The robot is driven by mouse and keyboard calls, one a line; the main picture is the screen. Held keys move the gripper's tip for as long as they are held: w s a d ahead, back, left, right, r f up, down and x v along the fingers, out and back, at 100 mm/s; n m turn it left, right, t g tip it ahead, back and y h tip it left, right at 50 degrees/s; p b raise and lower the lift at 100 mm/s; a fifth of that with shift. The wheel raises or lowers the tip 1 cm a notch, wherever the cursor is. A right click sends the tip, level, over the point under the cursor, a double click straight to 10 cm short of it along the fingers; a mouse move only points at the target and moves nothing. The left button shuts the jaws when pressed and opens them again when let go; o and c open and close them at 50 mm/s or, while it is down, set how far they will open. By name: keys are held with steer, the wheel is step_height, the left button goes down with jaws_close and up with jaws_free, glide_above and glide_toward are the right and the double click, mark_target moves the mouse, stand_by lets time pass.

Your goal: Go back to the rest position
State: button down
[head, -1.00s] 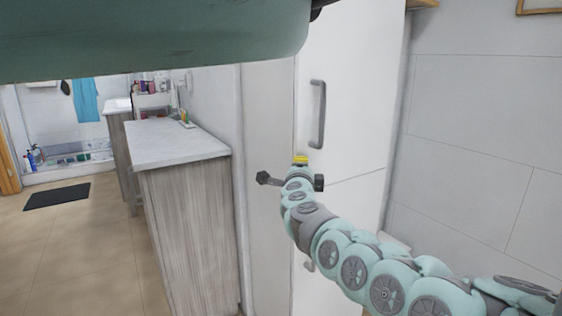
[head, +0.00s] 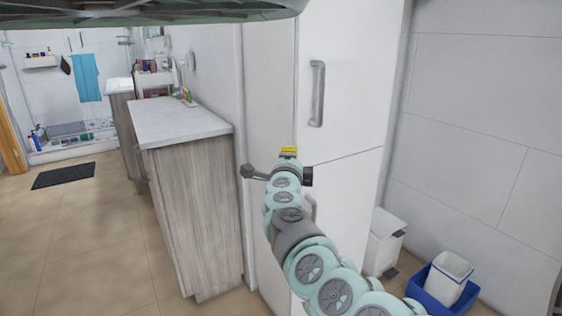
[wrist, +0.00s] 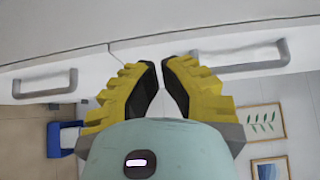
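My gripper (wrist: 159,68) has two yellow fingers with dark inner pads. In the wrist view their tips lean together with only a thin gap, and nothing is held between them. In the head view my gripper (head: 289,150) is at the raised end of my arm, in front of a tall white cabinet (head: 350,95). The wrist view shows two grey handles (wrist: 45,87) on the white front beyond the fingers. I cannot tell how far the tips are from it.
A grey-topped wooden counter (head: 190,190) stands left of my arm. A white bin (head: 385,240) and a blue container (head: 440,290) are on the floor at right. A dark mat (head: 63,175) lies on the open floor at far left.

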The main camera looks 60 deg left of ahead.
steer(key=shift+s+d, duration=0.15)
steer(key=shift+s, duration=0.5)
steer(key=shift+s+d, duration=0.15)
steer(key=shift+s, duration=0.45)
